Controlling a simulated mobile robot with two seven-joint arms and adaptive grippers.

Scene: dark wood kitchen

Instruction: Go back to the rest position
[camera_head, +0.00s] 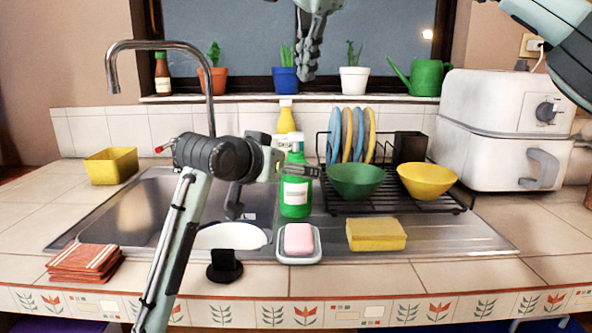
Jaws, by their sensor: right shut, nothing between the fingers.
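My right gripper (308,72) hangs at the top middle in front of the window, fingers pointing down. It is shut and empty, above the blue pot and clear of the counter. Part of my right arm (560,30) shows at the top right corner. My left arm (180,245) rises from the bottom left across the sink. Its gripper (275,188) is over the sink in front of the green soap bottle (296,198). Its fingers are partly hidden and seen at an angle, so whether it is open is unclear.
A tap (165,45) stands behind the sink (130,215). A dish rack (395,207) with plates and bowls is right of the bottle. A soap dish (299,258), sponge (376,235) and cloths (84,263) lie along the front. A white appliance (490,150) stands at right.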

